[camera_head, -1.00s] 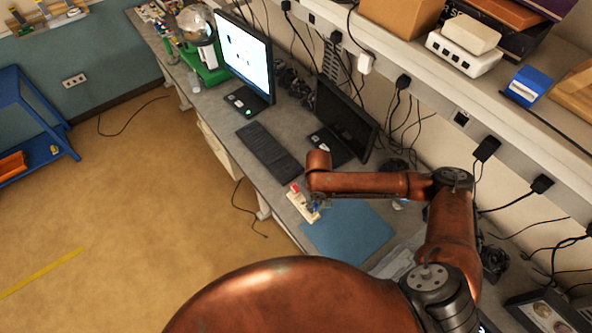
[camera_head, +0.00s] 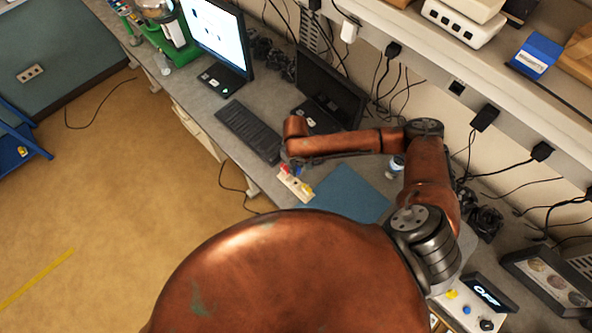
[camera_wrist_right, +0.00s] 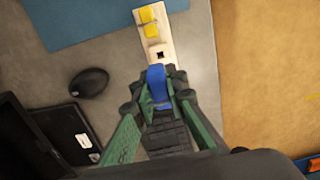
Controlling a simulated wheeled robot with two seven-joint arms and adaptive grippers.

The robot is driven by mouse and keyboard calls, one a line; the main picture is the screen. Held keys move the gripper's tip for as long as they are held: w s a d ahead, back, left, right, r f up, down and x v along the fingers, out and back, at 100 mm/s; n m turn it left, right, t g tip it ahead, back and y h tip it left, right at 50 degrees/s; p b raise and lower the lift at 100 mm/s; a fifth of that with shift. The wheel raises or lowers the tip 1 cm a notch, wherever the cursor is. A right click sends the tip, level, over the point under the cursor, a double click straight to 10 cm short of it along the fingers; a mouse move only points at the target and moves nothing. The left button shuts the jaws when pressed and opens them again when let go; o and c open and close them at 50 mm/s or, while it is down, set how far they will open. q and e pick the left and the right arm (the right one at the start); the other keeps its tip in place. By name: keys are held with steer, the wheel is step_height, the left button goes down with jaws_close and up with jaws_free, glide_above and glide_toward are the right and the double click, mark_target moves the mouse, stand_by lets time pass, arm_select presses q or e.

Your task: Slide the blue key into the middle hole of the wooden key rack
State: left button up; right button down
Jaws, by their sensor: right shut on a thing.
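The wooden key rack (camera_wrist_right: 168,44) lies on the desk, and in the head view it shows as a pale strip (camera_head: 293,183) beside the blue mat. A yellow key (camera_wrist_right: 150,22) sits at one end of the rack, with an open square hole (camera_wrist_right: 160,53) near it. A red piece (camera_head: 284,169) shows at the other end. My right gripper (camera_wrist_right: 157,92) is shut on the blue key (camera_wrist_right: 156,76), just short of the open hole in the wrist view. The key appears outside the hole; its tip is hard to make out. My left gripper is out of view.
A blue mat (camera_head: 345,193) lies beside the rack. A keyboard (camera_head: 249,131), a dark monitor (camera_head: 329,86) and a black mouse (camera_wrist_right: 90,82) are nearby. The desk edge drops to the floor close to the rack.

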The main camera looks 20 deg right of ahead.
step_height(320, 180, down, 2)
steer(key=shift+w+a+f+b, duration=0.1)
steer(key=shift+w+f+b, duration=0.1)
steer(key=shift+b, duration=0.4)
steer(key=shift+f, duration=0.2)
steer(key=shift+s+f+b, duration=0.15)
steer(key=shift+f+b, duration=0.2)
steer(key=shift+b, duration=0.25)
steer(key=shift+f+b, duration=0.25)
steer(key=shift+b, duration=0.05)
steer(key=shift+f+b, duration=0.95)
steer(key=shift+b, duration=0.2)
steer(key=shift+f+b, duration=0.15)
steer(key=shift+b, duration=0.15)
steer(key=shift+f, duration=0.2)
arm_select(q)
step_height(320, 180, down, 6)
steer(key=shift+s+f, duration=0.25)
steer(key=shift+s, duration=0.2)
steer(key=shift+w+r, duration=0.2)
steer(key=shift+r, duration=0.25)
arm_select(e)
steer(key=shift+r, duration=0.1)
